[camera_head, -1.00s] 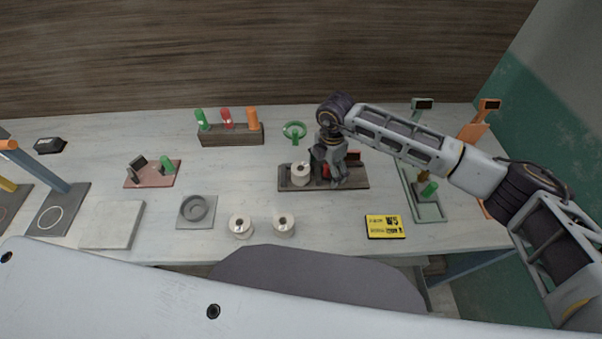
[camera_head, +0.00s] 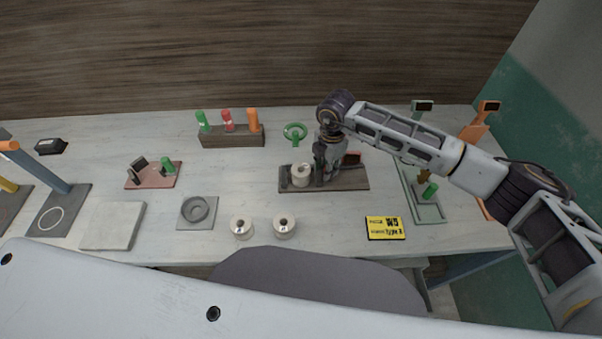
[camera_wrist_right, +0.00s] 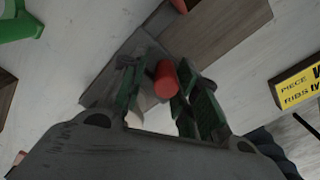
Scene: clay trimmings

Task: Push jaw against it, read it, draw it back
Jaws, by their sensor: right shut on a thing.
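A dark wooden fixture (camera_head: 350,184) lies on the table, with a pale cylindrical piece (camera_head: 301,174) upright on its left part. My right gripper (camera_head: 324,172) is over the fixture, just right of the piece. In the right wrist view, my right gripper's fingers (camera_wrist_right: 160,92) are shut on a red cylindrical handle (camera_wrist_right: 165,77). The fingers hide the handle in the head view. I cannot tell whether the jaw touches the piece. My left gripper is not in view.
Two pale pieces (camera_head: 242,227) stand at the table's front. A yellow card (camera_head: 385,227) lies front right. A rack of green, red and orange handles (camera_head: 232,138) and a green ring tool (camera_head: 295,133) are behind. A green stand (camera_head: 428,205) is to the right.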

